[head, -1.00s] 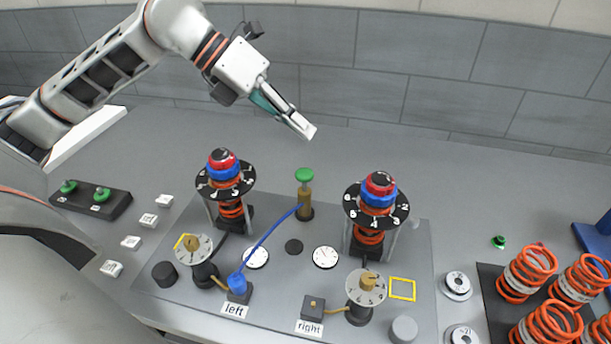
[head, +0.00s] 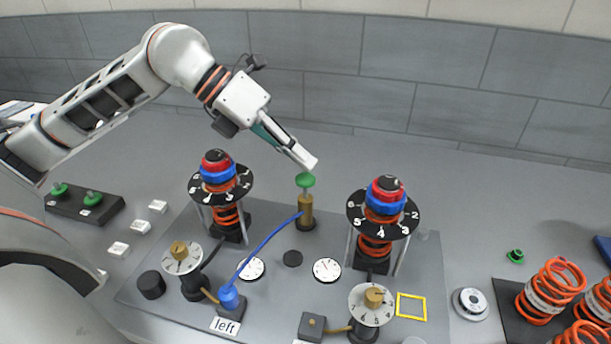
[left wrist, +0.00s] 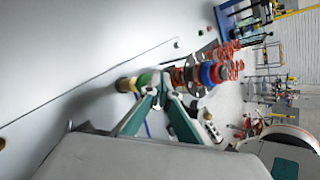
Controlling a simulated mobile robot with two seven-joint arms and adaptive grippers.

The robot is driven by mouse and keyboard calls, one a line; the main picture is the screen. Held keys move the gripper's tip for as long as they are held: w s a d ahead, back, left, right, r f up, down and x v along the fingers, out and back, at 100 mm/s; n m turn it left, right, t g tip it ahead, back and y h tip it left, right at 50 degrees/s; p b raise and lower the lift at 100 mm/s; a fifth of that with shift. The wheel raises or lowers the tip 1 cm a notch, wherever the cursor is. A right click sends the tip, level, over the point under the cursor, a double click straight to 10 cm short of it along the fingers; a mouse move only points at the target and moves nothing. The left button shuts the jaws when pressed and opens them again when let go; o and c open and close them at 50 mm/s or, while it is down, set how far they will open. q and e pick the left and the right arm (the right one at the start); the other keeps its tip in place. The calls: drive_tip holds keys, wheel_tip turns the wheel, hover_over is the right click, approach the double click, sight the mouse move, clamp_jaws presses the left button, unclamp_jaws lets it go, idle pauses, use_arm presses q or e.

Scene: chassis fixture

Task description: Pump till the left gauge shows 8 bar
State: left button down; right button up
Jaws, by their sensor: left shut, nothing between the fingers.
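The pump (head: 306,207) is a brass cylinder with a green knob (head: 305,180) on a raised rod. A blue hose (head: 268,240) runs from it to the blue connector (head: 230,296) at the "left" label (head: 226,326). The left gauge (head: 251,269) is a white dial; its reading is too small to tell. My left gripper (head: 310,163) is shut and empty, its fingertips just above the green knob. In the left wrist view the fingertips (left wrist: 163,82) overlap the green knob (left wrist: 144,81); contact cannot be told. My right gripper is not in view.
Two spring towers stand beside the pump, the left one (head: 220,195) and the right one (head: 382,220). The right gauge (head: 327,270) and a numbered knob (head: 371,304) are at front right. Orange springs (head: 556,285) stand at the far right.

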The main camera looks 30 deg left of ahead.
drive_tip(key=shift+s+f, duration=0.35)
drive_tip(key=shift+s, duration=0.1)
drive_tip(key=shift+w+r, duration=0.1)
use_arm(q)
drive_tip(key=shift+f, duration=0.5)
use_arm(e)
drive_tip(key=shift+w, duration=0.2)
use_arm(q)
drive_tip(key=shift+f+b, duration=0.1)
drive_tip(key=shift+b, duration=0.2)
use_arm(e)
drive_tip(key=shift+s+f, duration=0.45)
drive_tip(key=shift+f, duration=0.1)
